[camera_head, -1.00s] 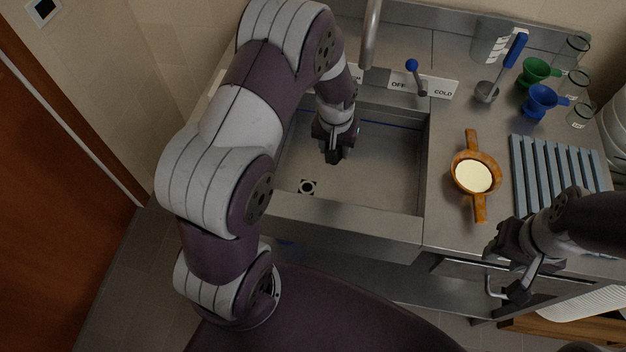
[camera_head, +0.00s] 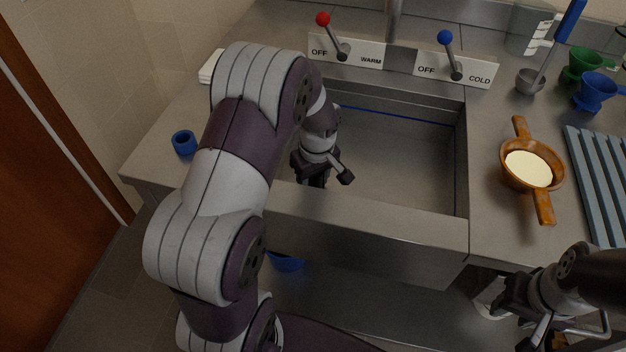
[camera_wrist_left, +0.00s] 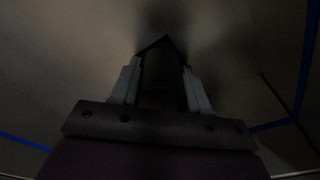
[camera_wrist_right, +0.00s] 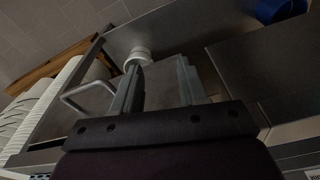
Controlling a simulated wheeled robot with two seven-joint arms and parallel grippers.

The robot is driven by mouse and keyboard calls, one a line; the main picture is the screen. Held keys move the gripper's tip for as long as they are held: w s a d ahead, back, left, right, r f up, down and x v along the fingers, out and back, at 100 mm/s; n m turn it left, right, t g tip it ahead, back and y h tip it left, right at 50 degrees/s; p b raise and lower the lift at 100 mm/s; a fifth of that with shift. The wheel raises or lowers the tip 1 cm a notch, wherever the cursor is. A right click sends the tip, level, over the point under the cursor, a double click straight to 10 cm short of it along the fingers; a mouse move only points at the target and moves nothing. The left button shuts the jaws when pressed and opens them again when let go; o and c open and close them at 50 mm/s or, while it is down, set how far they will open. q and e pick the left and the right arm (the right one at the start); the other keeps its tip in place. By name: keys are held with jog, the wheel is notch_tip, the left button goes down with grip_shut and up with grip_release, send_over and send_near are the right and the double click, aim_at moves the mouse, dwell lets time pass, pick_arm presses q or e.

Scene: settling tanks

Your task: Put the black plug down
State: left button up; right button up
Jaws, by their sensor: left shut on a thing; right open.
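My left gripper (camera_head: 330,178) is low inside the steel sink basin (camera_head: 410,170), at its left near part. In the left wrist view, its two fingers are shut on the black plug (camera_wrist_left: 160,75), a dark block with a pointed top edge. That view is very dark, so I cannot tell whether the plug touches the basin floor. The drain is hidden behind my left arm in the head view. My right gripper (camera_head: 540,325) is open and empty at the lower right, in front of the counter; its spread fingers show in the right wrist view (camera_wrist_right: 158,85).
Red (camera_head: 331,34) and blue (camera_head: 450,55) tap levers stand behind the basin. An orange two-handled pan (camera_head: 514,180) and a slatted rack (camera_head: 603,185) are on the right counter. The right part of the basin is clear.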

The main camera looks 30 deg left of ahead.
pick_arm(q)
jog(key=shift+f, duration=0.15)
jog(key=o, duration=1.1)
jog(key=shift+c, duration=0.2)
jog(key=shift+r, duration=0.4)
jog(key=r, duration=0.4)
jog(key=r+p, duration=0.1)
jog(key=r, duration=0.2)
jog(key=d+r, duration=0.1)
jog(key=r, duration=0.3)
jog(key=shift+s+d+r+p, duration=0.1)
jog(key=shift+s+r+p, duration=0.2)
jog(key=shift+s+p, duration=0.1)
